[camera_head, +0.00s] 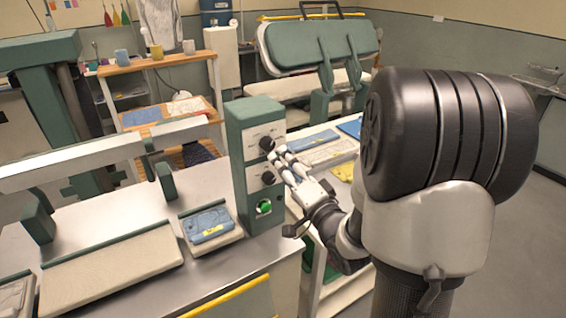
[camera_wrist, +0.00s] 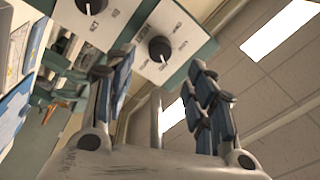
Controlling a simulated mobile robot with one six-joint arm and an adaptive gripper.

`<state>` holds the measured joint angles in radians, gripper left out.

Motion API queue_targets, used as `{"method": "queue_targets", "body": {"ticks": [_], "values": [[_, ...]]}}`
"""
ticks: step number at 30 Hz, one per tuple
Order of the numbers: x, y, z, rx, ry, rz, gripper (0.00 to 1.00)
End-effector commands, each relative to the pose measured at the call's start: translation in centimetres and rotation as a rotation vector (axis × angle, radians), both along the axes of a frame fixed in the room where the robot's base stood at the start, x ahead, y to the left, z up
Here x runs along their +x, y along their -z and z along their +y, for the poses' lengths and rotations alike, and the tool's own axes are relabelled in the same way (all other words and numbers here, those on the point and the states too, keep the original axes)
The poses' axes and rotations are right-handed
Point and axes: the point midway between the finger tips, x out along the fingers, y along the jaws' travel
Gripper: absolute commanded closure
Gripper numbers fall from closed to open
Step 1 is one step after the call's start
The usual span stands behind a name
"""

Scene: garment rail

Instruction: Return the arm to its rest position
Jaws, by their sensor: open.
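My gripper (camera_head: 288,165) is at the right side of the green control box (camera_head: 237,150), its fingers pointing towards the box's white front panel. It is open and empty. In the head view the fingertips look close to the upper black knob (camera_head: 267,143); I cannot tell whether they touch the panel. A lower black knob (camera_head: 268,178) and a green button (camera_head: 264,207) sit below. In the wrist view the two blue-grey finger sets stand apart (camera_wrist: 163,75), with one knob (camera_wrist: 160,49) beyond the gap and another knob (camera_wrist: 91,5) at the upper left.
A steel worktop (camera_head: 120,225) with a pressing machine lies left of the box, with a blue folded cloth (camera_head: 207,223) on a small pad. Folded garments (camera_head: 310,145) lie on a table behind the gripper. A green press (camera_head: 318,45) stands further back. Open floor shows at the far right.

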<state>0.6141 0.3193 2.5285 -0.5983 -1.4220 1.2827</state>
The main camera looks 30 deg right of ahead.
Motion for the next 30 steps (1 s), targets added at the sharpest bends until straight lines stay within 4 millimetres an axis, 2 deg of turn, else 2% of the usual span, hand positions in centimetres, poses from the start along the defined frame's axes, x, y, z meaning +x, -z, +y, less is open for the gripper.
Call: {"method": "queue_targets", "body": {"ticks": [14,17,21,26,30], "values": [[0.2,-0.1,0.1,-0.021,0.005,0.017,0.5],[0.5,-0.2,0.7,-0.1,0.023,0.077,0.5],[0.5,-0.2,1.7,-0.289,0.064,0.241,0.5],[-1.5,0.0,3.3,-0.505,0.078,0.467,0.5],[-5.1,0.4,5.3,-0.655,0.031,0.661,0.5]]}}
